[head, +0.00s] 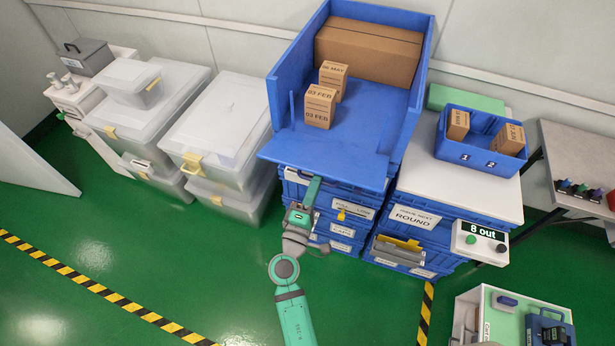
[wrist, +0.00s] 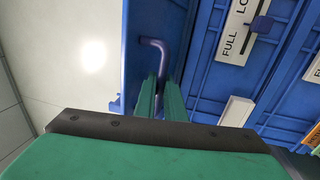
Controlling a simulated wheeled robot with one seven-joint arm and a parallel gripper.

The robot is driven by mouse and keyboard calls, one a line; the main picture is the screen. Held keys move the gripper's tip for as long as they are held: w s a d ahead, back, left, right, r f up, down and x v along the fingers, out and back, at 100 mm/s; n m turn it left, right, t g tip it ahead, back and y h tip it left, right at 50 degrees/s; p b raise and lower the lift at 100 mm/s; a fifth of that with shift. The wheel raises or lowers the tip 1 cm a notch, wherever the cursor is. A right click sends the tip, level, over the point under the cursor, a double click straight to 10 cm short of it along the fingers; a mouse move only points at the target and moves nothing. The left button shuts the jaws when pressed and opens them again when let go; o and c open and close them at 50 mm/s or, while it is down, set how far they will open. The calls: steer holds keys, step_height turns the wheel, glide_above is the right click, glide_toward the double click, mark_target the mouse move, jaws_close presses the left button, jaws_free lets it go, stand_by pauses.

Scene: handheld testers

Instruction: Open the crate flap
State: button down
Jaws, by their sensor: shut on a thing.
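The large blue crate (head: 420,60) sits on top of the stack, with its front side open. Its blue flap (head: 325,160) lies lowered across the front, reaching out past the stack below. My gripper (head: 314,184) is at the front edge of the flap, left of its middle. In the wrist view my green fingers (wrist: 161,88) are shut on a purple-blue bent handle (wrist: 155,43), which stands out from a blue panel. The fingers hide the lower part of the handle.
Cardboard boxes (head: 368,52) are inside the crate, two small ones near the front. Labelled blue crates (head: 345,232) are stacked below. Clear bins (head: 220,125) stand left. A blue tray (head: 465,150) with boxes is right. Green floor (head: 150,250) is free at left.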

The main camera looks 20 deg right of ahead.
steer(key=shift+f+h, duration=0.2)
steer(key=shift+h, duration=0.1)
stand_by(0.4)
steer(key=c, duration=2.1)
jaws_free()
steer(key=shift+s, duration=0.1)
steer(key=v, duration=1)
steer(key=shift+s+a, duration=0.25)
steer(key=shift+f, duration=0.1)
